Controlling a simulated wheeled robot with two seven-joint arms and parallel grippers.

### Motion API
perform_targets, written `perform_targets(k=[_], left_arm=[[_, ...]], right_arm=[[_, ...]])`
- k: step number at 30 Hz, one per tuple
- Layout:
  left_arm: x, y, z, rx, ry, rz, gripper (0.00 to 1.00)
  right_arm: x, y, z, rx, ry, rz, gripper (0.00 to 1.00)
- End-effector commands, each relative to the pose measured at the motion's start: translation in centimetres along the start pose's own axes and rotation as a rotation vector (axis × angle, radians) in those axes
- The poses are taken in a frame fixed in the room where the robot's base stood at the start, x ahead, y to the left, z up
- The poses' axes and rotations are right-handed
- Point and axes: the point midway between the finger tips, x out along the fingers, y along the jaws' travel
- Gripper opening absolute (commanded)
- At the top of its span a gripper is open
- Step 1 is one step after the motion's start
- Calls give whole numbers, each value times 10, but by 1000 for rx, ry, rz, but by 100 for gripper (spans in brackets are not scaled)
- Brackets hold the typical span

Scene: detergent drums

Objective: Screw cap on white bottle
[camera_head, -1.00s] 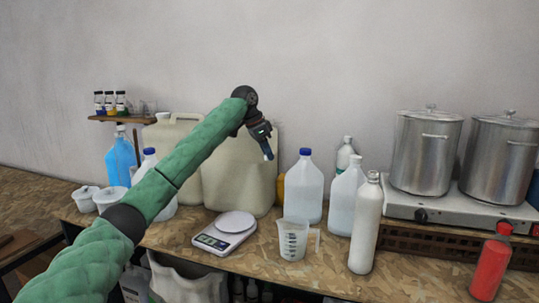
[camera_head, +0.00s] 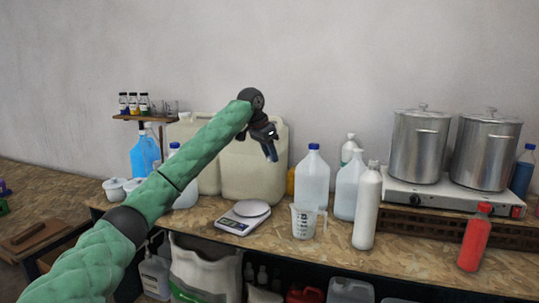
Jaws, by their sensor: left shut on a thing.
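My left gripper (camera_head: 270,152) hangs in the air in front of a large beige canister, pointing down. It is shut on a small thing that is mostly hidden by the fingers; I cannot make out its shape. A tall white bottle (camera_head: 366,212) stands upright on the bench, right of the gripper and well apart from it. Whether its greyish top is a cap is too small to tell. A translucent white jug (camera_head: 347,190) stands just behind it, its top pale. Another translucent jug (camera_head: 312,182) has a blue cap (camera_head: 314,146). My right gripper is out of view.
A scale (camera_head: 243,217) and a measuring jug (camera_head: 304,222) stand near the bench front. Beige canisters (camera_head: 252,170) are behind. Steel pots (camera_head: 420,148) stand on a hot plate (camera_head: 397,193) at right. A red bottle (camera_head: 475,238) is front right. Bench (camera_head: 410,262) is clear between.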

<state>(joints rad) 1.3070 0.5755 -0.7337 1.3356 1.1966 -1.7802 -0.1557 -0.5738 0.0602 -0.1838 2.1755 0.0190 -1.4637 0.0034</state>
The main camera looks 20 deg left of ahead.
Motion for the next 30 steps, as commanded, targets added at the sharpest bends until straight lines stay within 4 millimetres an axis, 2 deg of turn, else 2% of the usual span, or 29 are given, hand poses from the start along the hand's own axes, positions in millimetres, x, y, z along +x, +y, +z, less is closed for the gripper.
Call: perform_targets(k=[7,14,19,23,27,30], left_arm=[[-7,4,-4,-109,-3,-45,9],[-19,16,-9,-260,-4,-107,9],[-30,40,-10,-421,-4,-173,9],[-29,66,-2,-536,-3,-221,9],[-8,98,22,-622,-2,-258,9],[8,114,38,-649,0,-270,9]], right_arm=[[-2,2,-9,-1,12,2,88],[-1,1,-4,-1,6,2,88],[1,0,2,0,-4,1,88],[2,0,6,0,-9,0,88],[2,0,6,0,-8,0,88],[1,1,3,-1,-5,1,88]])
